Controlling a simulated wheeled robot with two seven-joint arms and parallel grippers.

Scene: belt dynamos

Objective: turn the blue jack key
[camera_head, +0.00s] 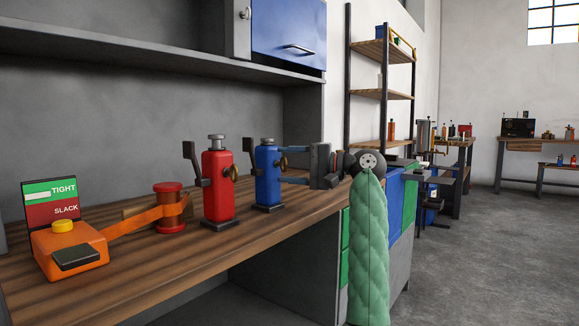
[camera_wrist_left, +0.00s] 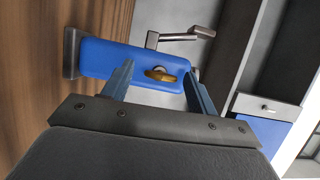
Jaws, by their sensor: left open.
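The blue jack (camera_head: 267,178) stands upright on the wooden bench, with a dark crank on its left side. Its brass key (camera_head: 283,163) sticks out on the side facing my left gripper (camera_head: 283,166). The left gripper is open, reaching in level from the right. In the left wrist view, the blue jack (camera_wrist_left: 100,58) lies sideways across the picture. The brass key (camera_wrist_left: 159,74) shows between the two spread fingers of my left gripper (camera_wrist_left: 158,72), with a gap on each side. I cannot tell whether the fingertips touch the jack body. My right gripper is not in view.
A red jack (camera_head: 218,188) with a similar key stands just left of the blue one. Farther left are a red pulley (camera_head: 169,209), an orange belt and an orange dynamo (camera_head: 68,247) with a TIGHT/SLACK sign (camera_head: 51,202). The bench front (camera_head: 200,262) is clear.

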